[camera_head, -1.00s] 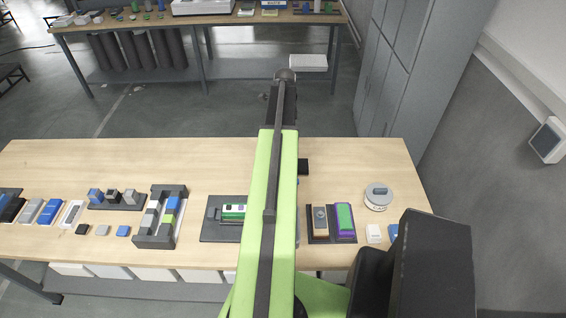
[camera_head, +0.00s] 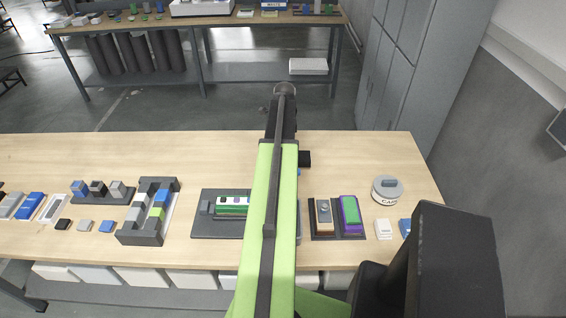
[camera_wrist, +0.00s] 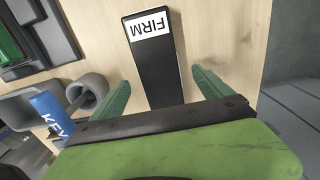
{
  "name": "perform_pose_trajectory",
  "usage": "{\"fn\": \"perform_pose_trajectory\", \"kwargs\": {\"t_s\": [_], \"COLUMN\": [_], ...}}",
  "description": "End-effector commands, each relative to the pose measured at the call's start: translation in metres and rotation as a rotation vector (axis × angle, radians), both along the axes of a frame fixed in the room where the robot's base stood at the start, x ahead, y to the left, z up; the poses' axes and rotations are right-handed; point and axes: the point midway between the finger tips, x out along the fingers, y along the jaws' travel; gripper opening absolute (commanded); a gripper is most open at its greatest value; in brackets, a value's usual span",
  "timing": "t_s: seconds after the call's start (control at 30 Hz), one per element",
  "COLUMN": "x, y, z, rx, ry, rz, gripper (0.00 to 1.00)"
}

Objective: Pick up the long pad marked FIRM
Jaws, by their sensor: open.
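The long pad marked FIRM (camera_wrist: 155,72) is black with a white label, and it lies on the wood table in the wrist view. The label reads upside down there. My gripper (camera_wrist: 160,78) is open, with one green finger on each side of the pad in the picture. A gap shows between the pad and each finger. I cannot tell how high the fingertips are above the table. The pad's near end is hidden behind my gripper body. In the head view my arm covers this area, and I cannot make out the pad there.
A blue piece marked KEY (camera_wrist: 50,112) and a grey ring-shaped part (camera_wrist: 88,92) lie left of my gripper. A dark tray (camera_head: 219,231) holds a green piece (camera_head: 232,207). A round grey item (camera_head: 388,189) stands right. The table (camera_head: 215,155) behind the trays is mostly bare.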

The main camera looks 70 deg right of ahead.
Motion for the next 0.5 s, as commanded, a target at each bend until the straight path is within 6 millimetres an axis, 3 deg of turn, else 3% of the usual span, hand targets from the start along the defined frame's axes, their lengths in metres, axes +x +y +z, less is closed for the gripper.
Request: {"fn": "perform_pose_trajectory", "kwargs": {"t_s": [0.3,0.5], "x": [-0.003,-0.003], "y": [0.0,0.0], "z": [-0.048,-0.051], "rx": [0.0,0.0], "ry": [0.0,0.0], "rz": [0.0,0.001], "gripper": [0.89,0.89]}}
